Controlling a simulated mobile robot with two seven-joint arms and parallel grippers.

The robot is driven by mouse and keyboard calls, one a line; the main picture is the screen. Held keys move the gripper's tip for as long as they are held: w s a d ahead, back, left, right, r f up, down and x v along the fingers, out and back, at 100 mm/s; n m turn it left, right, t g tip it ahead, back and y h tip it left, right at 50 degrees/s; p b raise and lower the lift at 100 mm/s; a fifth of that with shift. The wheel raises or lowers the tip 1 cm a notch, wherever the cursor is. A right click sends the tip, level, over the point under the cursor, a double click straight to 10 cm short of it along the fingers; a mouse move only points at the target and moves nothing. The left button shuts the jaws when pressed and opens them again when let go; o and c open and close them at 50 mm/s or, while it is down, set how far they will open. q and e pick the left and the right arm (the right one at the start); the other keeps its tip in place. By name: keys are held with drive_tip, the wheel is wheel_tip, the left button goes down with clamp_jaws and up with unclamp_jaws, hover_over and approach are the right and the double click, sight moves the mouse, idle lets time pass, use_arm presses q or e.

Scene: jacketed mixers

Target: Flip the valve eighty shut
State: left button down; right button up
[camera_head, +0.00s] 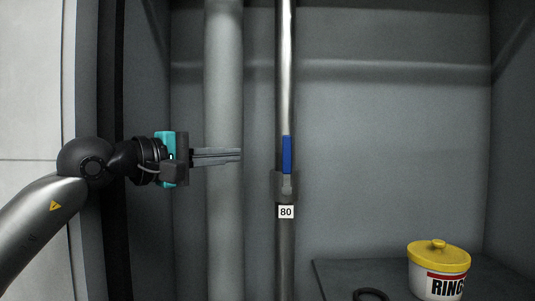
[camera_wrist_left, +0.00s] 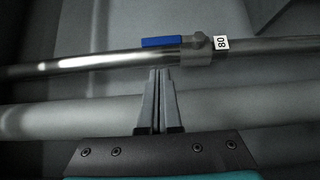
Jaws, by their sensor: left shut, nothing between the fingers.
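The valve eighty (camera_head: 287,186) sits on a thin vertical metal pipe, with a white label (camera_head: 286,212) reading 80 just below it. Its blue lever (camera_head: 287,155) points up, lying along the pipe. In the left wrist view the blue lever (camera_wrist_left: 162,42) also lies along the pipe, beside the valve body (camera_wrist_left: 196,48) and the label (camera_wrist_left: 221,43). My left gripper (camera_head: 240,155) is shut and empty, pointing right, to the left of the lever and at about its height. Its fingertips (camera_wrist_left: 160,72) appear apart from the lever. My right gripper is in neither view.
A thick grey pipe (camera_head: 223,80) runs vertically to the left of the valve pipe, behind my left fingers. A white tub with a yellow lid (camera_head: 438,268) stands on a dark shelf (camera_head: 335,277) at the lower right, near a black ring (camera_head: 371,294). The space right of the valve is clear.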

sight(287, 155)
use_arm(q)
drive_tip(key=shift+w+d, duration=0.1)
drive_tip(key=p+x, duration=0.3)
drive_tip(key=x, duration=0.6)
drive_tip(key=shift+w+d, duration=0.25)
drive_tip(key=shift+d, duration=0.05)
